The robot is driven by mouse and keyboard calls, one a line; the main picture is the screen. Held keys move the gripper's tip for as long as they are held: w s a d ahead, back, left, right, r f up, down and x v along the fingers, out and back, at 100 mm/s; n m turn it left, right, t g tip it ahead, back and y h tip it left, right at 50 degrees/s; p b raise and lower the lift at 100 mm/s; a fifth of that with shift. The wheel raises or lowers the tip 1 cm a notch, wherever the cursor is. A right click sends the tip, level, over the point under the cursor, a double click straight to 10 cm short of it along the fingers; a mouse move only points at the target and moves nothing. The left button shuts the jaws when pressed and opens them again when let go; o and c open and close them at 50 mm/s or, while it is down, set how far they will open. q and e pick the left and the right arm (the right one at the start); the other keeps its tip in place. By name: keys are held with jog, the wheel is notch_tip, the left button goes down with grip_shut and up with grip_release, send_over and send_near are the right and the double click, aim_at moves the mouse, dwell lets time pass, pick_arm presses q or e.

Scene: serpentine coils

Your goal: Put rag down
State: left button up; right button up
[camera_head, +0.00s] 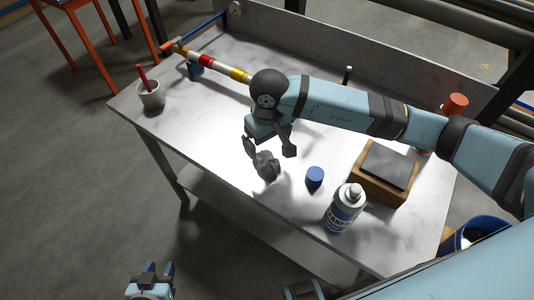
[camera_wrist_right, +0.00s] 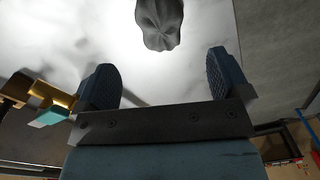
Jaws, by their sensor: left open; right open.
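A crumpled dark grey rag (camera_head: 266,165) lies on the pale worktable (camera_head: 215,145) near its front edge. It also shows in the right wrist view (camera_wrist_right: 160,22), just beyond the fingertips. My right gripper (camera_head: 270,148) is above and beside the rag with its fingers spread. In the right wrist view the jaws (camera_wrist_right: 160,85) are apart with nothing between them. My left gripper (camera_head: 152,278) is low at the bottom left of the head view, off the table, open and empty.
A cup with a red stick (camera_head: 151,95) stands at the left. A striped tube (camera_head: 207,61) lies along the back.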

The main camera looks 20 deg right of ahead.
aim_at(268, 158)
jog(key=shift+r, duration=1.8)
